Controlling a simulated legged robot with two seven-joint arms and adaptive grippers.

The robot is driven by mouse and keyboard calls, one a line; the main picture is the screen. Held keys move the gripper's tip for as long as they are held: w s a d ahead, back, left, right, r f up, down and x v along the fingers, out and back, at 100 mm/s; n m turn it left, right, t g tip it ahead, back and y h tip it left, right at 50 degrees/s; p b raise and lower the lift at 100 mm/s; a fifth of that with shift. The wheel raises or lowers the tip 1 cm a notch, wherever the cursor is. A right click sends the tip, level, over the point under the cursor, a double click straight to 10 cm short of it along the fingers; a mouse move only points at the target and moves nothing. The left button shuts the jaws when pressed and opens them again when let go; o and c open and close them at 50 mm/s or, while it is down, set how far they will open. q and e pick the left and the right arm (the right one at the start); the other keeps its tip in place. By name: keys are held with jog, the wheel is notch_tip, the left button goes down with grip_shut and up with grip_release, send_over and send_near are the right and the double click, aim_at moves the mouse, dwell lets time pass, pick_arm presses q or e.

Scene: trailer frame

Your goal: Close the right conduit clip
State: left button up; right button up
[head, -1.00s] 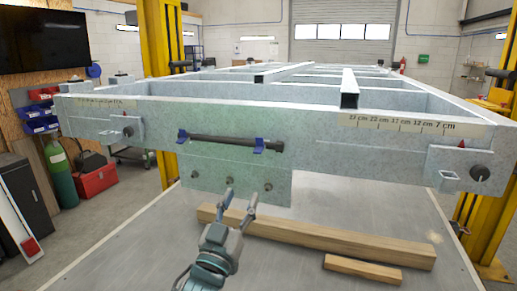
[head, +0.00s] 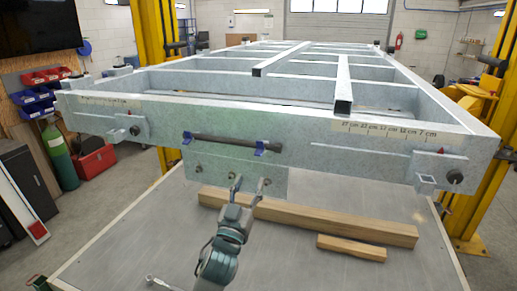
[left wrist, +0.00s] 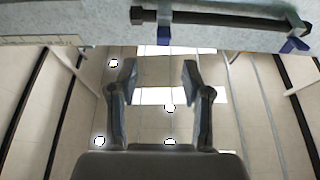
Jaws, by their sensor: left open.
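A dark conduit (head: 225,141) runs across the front face of the grey metal frame, with a blue clip near each end. The right clip (head: 262,148) sits around the conduit's right end; whether it is fully closed is too small to tell. The left clip (head: 187,138) is at the other end. My left gripper (head: 250,181) is open and empty, fingers pointing up, below the right clip and apart from it. In the left wrist view, which appears upside down, the open fingers (left wrist: 158,68) are below the conduit (left wrist: 230,19). My right gripper is not in view.
A plate with bolts (head: 225,176) hangs on the frame below the conduit. A long wooden beam (head: 335,222) and a shorter block (head: 351,248) lie on the grey table (head: 130,235). A wrench (head: 160,284) lies at the table's front. Space before the clips looks clear.

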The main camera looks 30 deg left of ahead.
aim_at(257, 154)
pick_arm(q)
jog(key=x, duration=0.3)
jog(key=a+p+x, duration=0.1)
jog(key=x, duration=0.5)
jog(key=shift+a+f+p, duration=0.2)
jog(key=shift+f+p, duration=0.1)
jog(key=shift+p, duration=0.05)
jog(key=shift+w+d+r, duration=0.25)
jog(key=shift+w+d, duration=0.15)
jog(key=c, duration=0.7)
jog(key=shift+a, duration=0.25)
grip_shut()
